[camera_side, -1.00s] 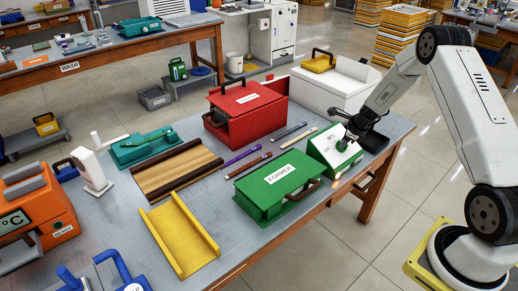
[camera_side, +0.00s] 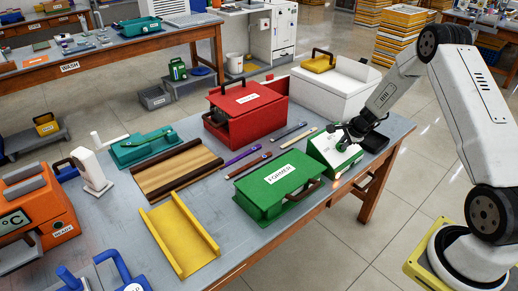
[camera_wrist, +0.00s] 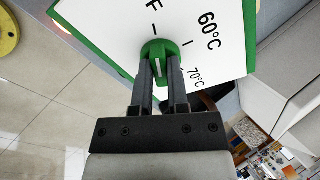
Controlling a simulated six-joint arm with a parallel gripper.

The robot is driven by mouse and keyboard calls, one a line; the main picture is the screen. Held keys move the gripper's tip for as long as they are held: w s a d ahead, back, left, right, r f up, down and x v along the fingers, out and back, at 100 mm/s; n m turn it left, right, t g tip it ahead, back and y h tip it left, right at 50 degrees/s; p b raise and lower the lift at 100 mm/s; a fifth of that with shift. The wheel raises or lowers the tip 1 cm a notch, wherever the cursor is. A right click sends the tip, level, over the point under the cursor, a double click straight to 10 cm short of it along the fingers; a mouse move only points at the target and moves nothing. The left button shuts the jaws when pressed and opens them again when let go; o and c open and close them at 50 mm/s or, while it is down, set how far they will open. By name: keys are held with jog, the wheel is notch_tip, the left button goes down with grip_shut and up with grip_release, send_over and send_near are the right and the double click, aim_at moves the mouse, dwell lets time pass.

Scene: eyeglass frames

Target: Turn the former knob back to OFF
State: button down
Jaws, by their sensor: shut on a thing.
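The former's control box (camera_side: 330,154) is green with a white sloping dial face, on the right part of the bench beside the green former (camera_side: 277,190). In the wrist view, the dial face (camera_wrist: 108,22) shows the letter F, short tick marks, 60°C and 70°C. The green knob (camera_wrist: 158,49) bears a white pointer line, which runs nearly up and down the picture between my fingers. My gripper (camera_wrist: 160,72) is shut on the knob, one finger on each side. In the side view, my gripper (camera_side: 346,137) is at the dial face and hides the knob.
A white box (camera_side: 335,88) and a red box (camera_side: 245,110) stand behind. Several thin coloured sticks (camera_side: 240,158) lie to the left.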

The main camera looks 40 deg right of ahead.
jog(key=shift+n, duration=0.3)
jog(key=c, duration=0.6)
grip_release()
jog(key=shift+v, duration=3.9)
jog(key=shift+a, duration=0.1)
